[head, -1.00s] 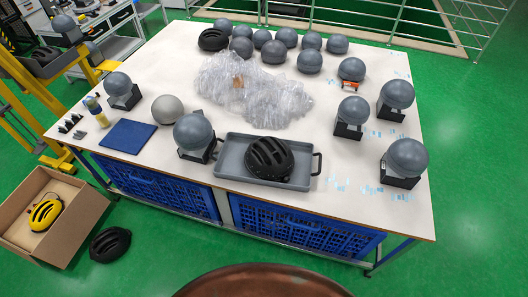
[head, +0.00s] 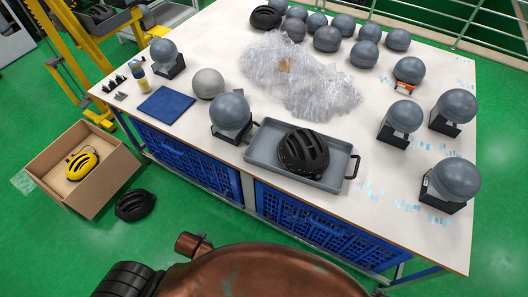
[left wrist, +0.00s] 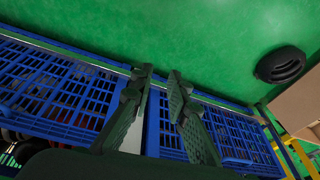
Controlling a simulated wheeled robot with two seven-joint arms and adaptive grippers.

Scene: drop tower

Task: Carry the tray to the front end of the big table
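The grey tray (head: 265,146) lies flat on the big table (head: 215,50), close to its near long edge. It has a dark handle at each short end. A black helmet (head: 303,152) sits in the tray, right of its middle. My left gripper (left wrist: 158,78) shows in the left wrist view with its two dark fingers apart and nothing between them. Below it are blue crates (left wrist: 75,85) and green floor. The tray is not in that view. Neither gripper can be made out in the head view, and my right gripper is not seen.
Grey balls on dark stands flank the tray, one close at left (head: 230,112), one at right (head: 455,180). Clear wrap (head: 300,75) lies behind, a blue cloth (head: 165,103) to the left. A cardboard box (head: 110,190) and a black helmet (head: 135,205) are on the floor.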

